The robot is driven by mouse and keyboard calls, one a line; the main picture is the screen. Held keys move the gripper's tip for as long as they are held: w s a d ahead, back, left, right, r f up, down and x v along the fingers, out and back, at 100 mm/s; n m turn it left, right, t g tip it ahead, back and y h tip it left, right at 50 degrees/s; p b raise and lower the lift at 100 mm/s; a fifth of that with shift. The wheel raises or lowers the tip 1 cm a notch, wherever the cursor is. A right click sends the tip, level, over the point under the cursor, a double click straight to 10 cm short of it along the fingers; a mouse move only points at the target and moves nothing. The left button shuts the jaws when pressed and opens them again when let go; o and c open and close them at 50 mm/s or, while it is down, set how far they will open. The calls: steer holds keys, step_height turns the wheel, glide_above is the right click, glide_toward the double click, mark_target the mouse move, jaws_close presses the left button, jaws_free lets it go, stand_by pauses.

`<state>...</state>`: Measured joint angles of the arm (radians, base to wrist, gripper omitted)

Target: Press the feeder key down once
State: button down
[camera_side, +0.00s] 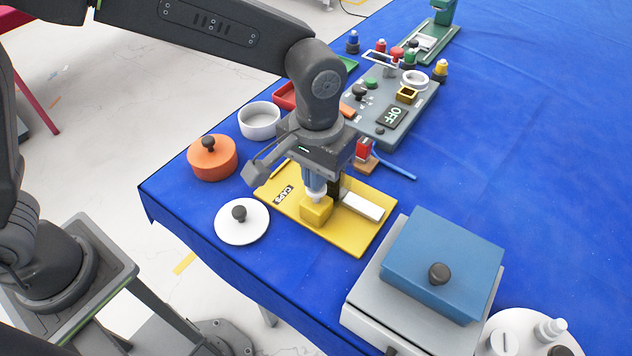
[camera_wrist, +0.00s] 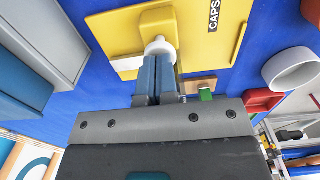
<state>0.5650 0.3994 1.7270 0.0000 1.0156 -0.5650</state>
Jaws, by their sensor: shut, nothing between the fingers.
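The yellow feeder board (camera_side: 345,238), marked CAPS, lies flat on the blue cloth. It also shows in the wrist view (camera_wrist: 110,30). A yellow block (camera_side: 316,212) stands on it, also in the wrist view (camera_wrist: 159,20). A small white round piece, which looks like the key (camera_wrist: 160,47), is at the block, right at my fingertips. My gripper (camera_side: 315,190) is shut and empty, pointing down over the block. In the wrist view its blue fingers (camera_wrist: 157,62) partly hide the white piece. I cannot tell whether they touch it or whether it is pressed.
A white bar (camera_side: 362,205) lies on the board beside the block. A white lid (camera_side: 242,228), an orange pot (camera_side: 211,163) and a white bowl (camera_side: 260,122) stand left. A blue-lidded box (camera_side: 440,255) is at right. A grey OFF panel (camera_side: 405,85) is behind.

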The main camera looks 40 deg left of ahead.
steer(key=shift+f, duration=1.45)
steer(key=shift+r, duration=0.15)
stand_by(0.4)
steer(key=shift+r, duration=4.45)
steer(key=shift+a+r, duration=0.15)
steer(key=shift+a, duration=0.1)
steer(key=s+a+r+t, duration=0.2)
steer(key=s+a, duration=0.5)
steer(key=a, duration=0.4)
steer(key=s+a+r+t, duration=0.2)
steer(key=s+a, duration=0.5)
steer(key=a, duration=0.4)
steer(key=shift+t, duration=0.8)
